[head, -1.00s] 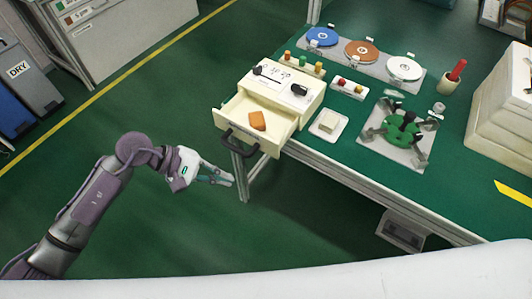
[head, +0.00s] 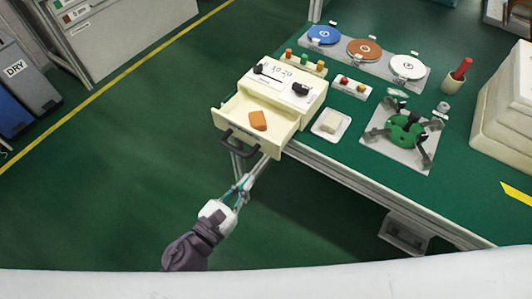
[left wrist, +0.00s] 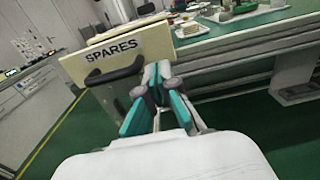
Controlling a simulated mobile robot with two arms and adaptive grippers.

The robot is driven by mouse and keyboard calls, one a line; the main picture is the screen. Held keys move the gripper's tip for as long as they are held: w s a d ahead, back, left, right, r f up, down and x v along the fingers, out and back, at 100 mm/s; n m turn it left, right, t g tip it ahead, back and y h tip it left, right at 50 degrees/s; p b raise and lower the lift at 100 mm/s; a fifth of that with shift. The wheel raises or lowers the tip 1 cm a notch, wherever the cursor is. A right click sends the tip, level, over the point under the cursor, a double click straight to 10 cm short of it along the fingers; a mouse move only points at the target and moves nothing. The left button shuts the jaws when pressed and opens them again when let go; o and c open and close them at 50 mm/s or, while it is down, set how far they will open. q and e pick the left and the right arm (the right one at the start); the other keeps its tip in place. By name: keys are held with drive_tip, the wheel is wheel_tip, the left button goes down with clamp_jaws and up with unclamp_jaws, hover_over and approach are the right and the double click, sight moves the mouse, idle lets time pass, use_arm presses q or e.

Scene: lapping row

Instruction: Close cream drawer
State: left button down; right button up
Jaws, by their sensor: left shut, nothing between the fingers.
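The cream drawer (head: 230,110) is pulled open from the cream cabinet (head: 278,95) on the green bench. An orange-brown block (head: 258,120) lies inside it. Its front has a dark handle (head: 238,146); in the left wrist view the drawer front (left wrist: 150,46) reads "SPARES" and the handle (left wrist: 115,72) is at its left. My left gripper (head: 242,185) is in front of and below the drawer front in the head view. In the left wrist view its fingers (left wrist: 157,78) are together and empty, to the right of the handle. Whether they touch the front is unclear. My right gripper is not in view.
The floor left of the bench is clear.

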sight(272, 151)
use_arm(q)
drive_tip(key=p+x, duration=0.1)
drive_tip(key=x, duration=0.8)
drive_tip(key=shift+p, duration=0.4)
